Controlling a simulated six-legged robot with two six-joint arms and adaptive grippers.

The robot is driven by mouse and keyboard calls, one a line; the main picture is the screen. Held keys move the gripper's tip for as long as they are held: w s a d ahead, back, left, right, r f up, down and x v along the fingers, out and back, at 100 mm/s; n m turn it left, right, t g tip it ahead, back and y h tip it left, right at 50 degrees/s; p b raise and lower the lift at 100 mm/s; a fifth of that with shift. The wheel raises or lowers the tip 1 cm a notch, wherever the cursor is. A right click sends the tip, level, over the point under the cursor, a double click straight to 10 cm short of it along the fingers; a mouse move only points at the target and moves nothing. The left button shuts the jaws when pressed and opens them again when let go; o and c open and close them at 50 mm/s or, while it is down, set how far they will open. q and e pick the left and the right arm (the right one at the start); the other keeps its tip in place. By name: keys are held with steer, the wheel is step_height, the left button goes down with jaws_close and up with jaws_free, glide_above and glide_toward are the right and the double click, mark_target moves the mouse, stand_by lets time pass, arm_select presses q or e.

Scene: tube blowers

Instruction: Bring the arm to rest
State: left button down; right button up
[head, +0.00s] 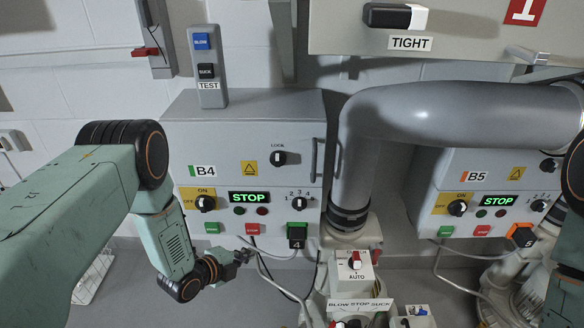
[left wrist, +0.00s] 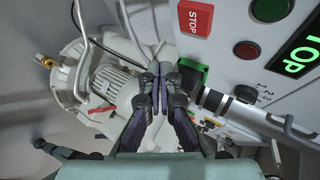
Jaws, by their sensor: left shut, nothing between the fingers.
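My left arm comes in from the left in the head view. Its gripper (head: 241,257) hangs low in front of the B4 cabinet (head: 225,155), below the red button (head: 253,229). In the left wrist view the gripper fingers (left wrist: 158,75) are together, with nothing between them. A green block (left wrist: 192,75) shows just behind and right of the fingertips; I cannot tell whether they touch it. The red STOP button plate (left wrist: 196,18) is above it. My right arm shows only as a dark part at the right edge of the head view, and its gripper is out of sight.
A thick grey pipe (head: 440,102) bends down right of B4. The B5 cabinet (head: 490,165) stands farther right. A TEST switch box (head: 207,65) stands on B4. A blower motor (left wrist: 110,85) is left of the fingers in the wrist view. Cables (head: 285,285) hang near the gripper.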

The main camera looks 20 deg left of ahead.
arm_select(q)
steer(key=s+d+f+n+g+y, duration=0.1)
steer(key=s+f+n+g, duration=0.15)
steer(key=s+n, duration=0.6)
steer(key=s+d+f+n+g+y, duration=0.15)
steer(key=s+n+g, duration=0.25)
steer(key=s+n, duration=0.45)
steer(key=s+r+n+g+p, duration=0.1)
steer(key=s+r, duration=0.3)
steer(key=s, duration=0.4)
steer(key=s+d+r+n+g+y, duration=0.1)
steer(key=s+r+n+g, duration=0.2)
steer(key=s, duration=0.6)
steer(key=shift+s+d+r+p, duration=0.15)
steer(key=shift+r+p, duration=0.2)
steer(key=shift+r, duration=0.4)
